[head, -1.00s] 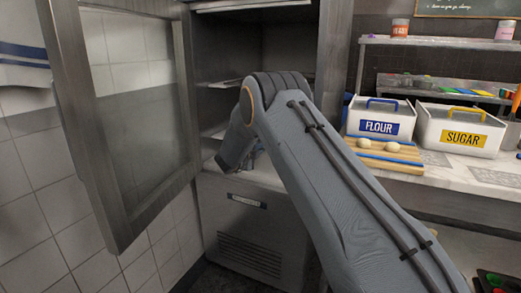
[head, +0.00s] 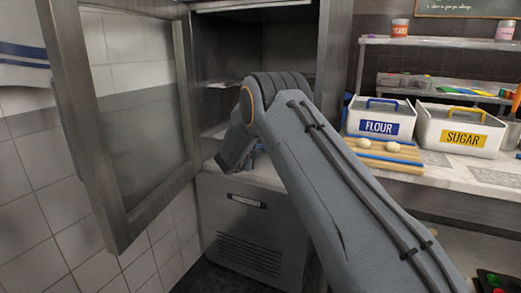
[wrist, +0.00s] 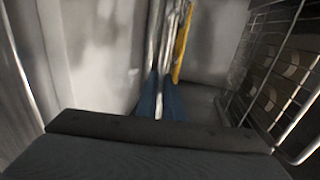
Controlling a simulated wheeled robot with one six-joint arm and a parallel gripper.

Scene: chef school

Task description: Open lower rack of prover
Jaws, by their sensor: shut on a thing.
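The prover (head: 245,245) is a grey metal cabinet with its glass door (head: 150,130) swung open to the left. My arm reaches into its lower opening. One rack (head: 220,84) shows at mid height inside, and the lower rack (head: 214,130) shows in part left of my arm. In the wrist view, the blue fingers of my gripper (wrist: 163,103) are shut on a thin metal bar of the lower rack (wrist: 163,45), which runs away from me. A yellow strip (wrist: 183,42) lies along it. My arm hides most of the lower rack in the head view.
A wire side frame (wrist: 275,70) stands close on the right in the wrist view. The counter to the right holds a flour box (head: 380,118), a sugar box (head: 460,130) and a board (head: 385,160) with dough balls. A tiled wall (head: 40,190) is at left.

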